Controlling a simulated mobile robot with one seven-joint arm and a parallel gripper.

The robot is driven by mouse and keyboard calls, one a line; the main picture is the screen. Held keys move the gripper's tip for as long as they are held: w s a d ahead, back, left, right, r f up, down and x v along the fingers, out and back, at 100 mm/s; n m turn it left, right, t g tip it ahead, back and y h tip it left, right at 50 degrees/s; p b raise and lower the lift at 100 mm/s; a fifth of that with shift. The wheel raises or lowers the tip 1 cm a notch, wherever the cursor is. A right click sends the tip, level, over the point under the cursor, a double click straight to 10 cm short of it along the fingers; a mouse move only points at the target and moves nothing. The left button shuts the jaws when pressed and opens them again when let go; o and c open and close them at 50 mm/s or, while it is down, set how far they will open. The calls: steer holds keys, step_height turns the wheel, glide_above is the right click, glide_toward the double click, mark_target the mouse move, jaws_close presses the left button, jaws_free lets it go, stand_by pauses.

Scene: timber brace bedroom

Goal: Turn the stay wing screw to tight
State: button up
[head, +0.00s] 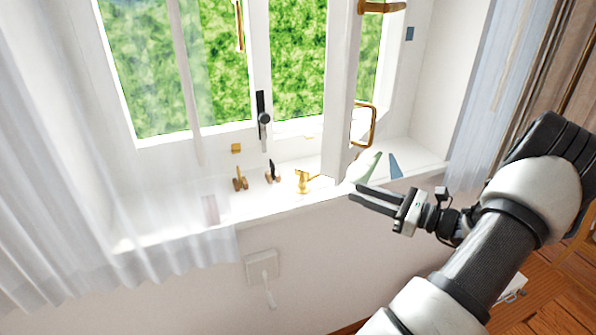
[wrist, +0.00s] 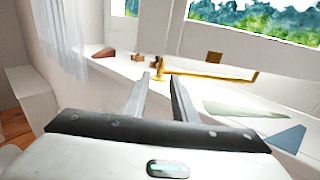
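The brass stay (head: 303,180) is on the white window sill in the head view, left of the open sash's lower corner. My gripper (head: 352,190) is at the sill's front edge, right of the stay in the head view. Its two fingers (wrist: 158,76) are apart with nothing between them, pointing toward the stay's left end.
The open sash (head: 342,110) with a brass handle (head: 364,124) stands above my gripper. A green wedge (wrist: 245,109) and a blue wedge (wrist: 288,138) lie on the sill at right. Small wooden pieces (head: 240,181) stand left of the stay. Sheer curtains (head: 60,160) hang at left.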

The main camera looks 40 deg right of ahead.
mark_target(302, 175)
steer(key=x, duration=1.7)
steer(key=shift+w+d+r, duration=0.1)
steer(key=shift+d+r, duration=0.05)
steer(key=shift+d, duration=0.15)
jaws_close()
